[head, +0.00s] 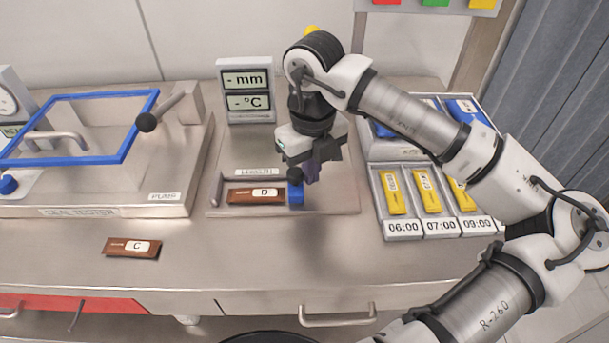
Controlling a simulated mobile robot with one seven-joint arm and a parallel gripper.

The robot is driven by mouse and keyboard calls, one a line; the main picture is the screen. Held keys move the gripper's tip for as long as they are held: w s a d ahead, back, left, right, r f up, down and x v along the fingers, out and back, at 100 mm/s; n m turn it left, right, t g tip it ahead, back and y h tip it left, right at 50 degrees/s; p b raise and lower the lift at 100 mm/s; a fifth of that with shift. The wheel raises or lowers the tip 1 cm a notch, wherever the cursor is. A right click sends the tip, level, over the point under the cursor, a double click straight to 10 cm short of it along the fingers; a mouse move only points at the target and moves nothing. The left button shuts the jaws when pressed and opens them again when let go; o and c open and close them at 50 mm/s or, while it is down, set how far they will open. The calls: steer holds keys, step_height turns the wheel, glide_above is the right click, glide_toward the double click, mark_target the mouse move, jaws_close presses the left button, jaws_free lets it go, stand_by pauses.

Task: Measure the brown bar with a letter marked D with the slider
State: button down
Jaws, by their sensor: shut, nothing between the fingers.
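The brown bar marked D (256,196) lies in the measuring fixture, under a small label plate. The blue slider (296,193) with a dark knob stands at the bar's right end; I cannot tell whether it touches the bar. My gripper (311,172) points down just above and behind the slider, shut and empty. Whether its fingers touch the knob is unclear. The display (247,91) behind the fixture shows dashes before mm and °C.
A brown bar marked C (132,247) lies on the bench at front left. The seal tester (80,210) with a blue frame stands at left. At right, a tray (404,232) holds yellow packs in time-marked slots, with blue packs behind. The front middle bench is clear.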

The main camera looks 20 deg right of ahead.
steer(key=shift+w+a+b, duration=0.15)
steer(key=shift+a+b, duration=0.2)
steer(key=shift+a, duration=0.25)
steer(key=shift+w+a+b, duration=0.15)
steer(key=shift+a+b, duration=0.15)
steer(key=shift+a, duration=0.25)
stand_by(2.9)
steer(key=shift+d, duration=0.25)
steer(key=shift+s+d+b, duration=0.25)
steer(key=shift+d+b, duration=0.15)
steer(key=shift+d, duration=0.35)
step_height(320, 180, up, 8)
steer(key=p, duration=0.4)
stand_by(0.4)
